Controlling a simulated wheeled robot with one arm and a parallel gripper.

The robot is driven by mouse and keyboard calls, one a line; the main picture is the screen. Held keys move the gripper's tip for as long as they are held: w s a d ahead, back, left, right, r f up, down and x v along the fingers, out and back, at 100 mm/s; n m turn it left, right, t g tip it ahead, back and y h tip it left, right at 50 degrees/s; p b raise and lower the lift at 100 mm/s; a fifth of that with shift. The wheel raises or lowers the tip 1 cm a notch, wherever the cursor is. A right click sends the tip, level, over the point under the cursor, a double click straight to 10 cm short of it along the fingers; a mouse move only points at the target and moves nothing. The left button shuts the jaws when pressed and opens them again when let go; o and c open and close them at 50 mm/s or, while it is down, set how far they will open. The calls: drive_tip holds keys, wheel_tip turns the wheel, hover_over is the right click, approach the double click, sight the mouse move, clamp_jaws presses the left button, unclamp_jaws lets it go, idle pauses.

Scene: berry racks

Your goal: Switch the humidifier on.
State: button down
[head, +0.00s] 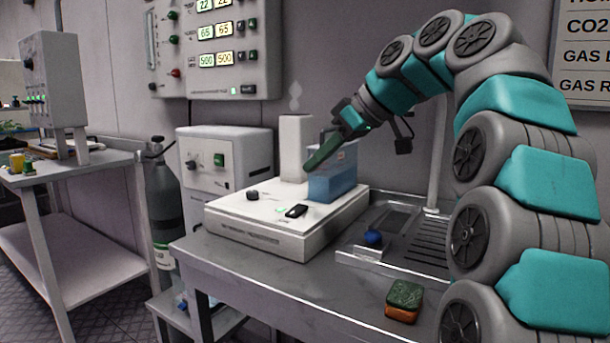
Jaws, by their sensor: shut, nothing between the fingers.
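The humidifier (270,236) is a low white box on the metal bench. A white upright column (295,148) and a clear tank with blue water (334,182) stand on it. Its top has a round black knob (252,195) at the left and a black switch (297,211) nearer the front, with a small green mark beside it. Faint pale puff shapes show just above the column. My gripper (313,164) is shut and empty, its green fingers pointing down and left between the column and the tank, above the switch. Whether it touches the tank is unclear.
A sink tray (352,257) with a blue knob (373,237) is right of the humidifier. A green and orange sponge (404,300) lies at the front. A gas cylinder (163,205) and a white cabinet (222,160) stand left and behind. A control panel (215,60) hangs above.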

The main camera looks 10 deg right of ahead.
drive_tip(key=shift+s+p+v, duration=0.2)
drive_tip(key=shift+p+v, duration=0.5)
drive_tip(key=shift+v, duration=1.35)
drive_tip(key=shift+a, duration=0.2)
